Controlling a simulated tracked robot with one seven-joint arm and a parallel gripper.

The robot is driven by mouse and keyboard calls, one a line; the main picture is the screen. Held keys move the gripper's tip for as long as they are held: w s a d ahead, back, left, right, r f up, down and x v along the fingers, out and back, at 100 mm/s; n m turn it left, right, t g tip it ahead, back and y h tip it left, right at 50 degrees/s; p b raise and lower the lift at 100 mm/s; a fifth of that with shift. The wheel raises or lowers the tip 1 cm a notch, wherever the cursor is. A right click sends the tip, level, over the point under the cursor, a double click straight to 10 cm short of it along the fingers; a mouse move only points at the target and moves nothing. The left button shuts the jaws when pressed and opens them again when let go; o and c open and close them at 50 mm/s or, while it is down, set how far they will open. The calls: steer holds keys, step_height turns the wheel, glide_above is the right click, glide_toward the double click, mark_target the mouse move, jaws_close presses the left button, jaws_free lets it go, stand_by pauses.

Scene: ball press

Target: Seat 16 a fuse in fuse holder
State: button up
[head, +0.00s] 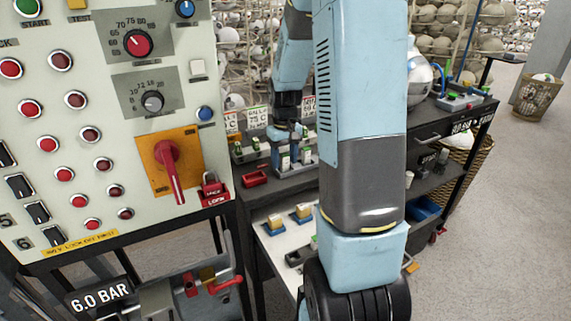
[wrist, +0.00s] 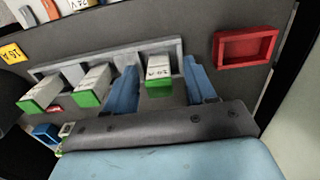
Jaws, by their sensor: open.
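In the wrist view, three white fuses with green ends stand in a row in a grey rack (wrist: 110,62): a left fuse (wrist: 42,90), a middle fuse (wrist: 93,85) and a right fuse (wrist: 158,70). My gripper (wrist: 161,72) is open, with one blue finger on each side of the right fuse and gaps showing. The right fuse's label is turned and too small to read surely. In the head view, my gripper (head: 288,136) is over the rack area on the dark cart top, partly hidden by my arm. I cannot identify the 16 A fuse or its holder.
A red tray (wrist: 246,49) lies right of the rack; it also shows in the head view (head: 255,178). A yellow 10 A label (wrist: 12,52) is at the left. A control panel (head: 100,110) with a red-handled switch stands left. Small blocks (head: 275,222) lie on a lower white shelf.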

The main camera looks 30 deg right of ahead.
steer(key=shift+c, duration=0.4)
jaws_close()
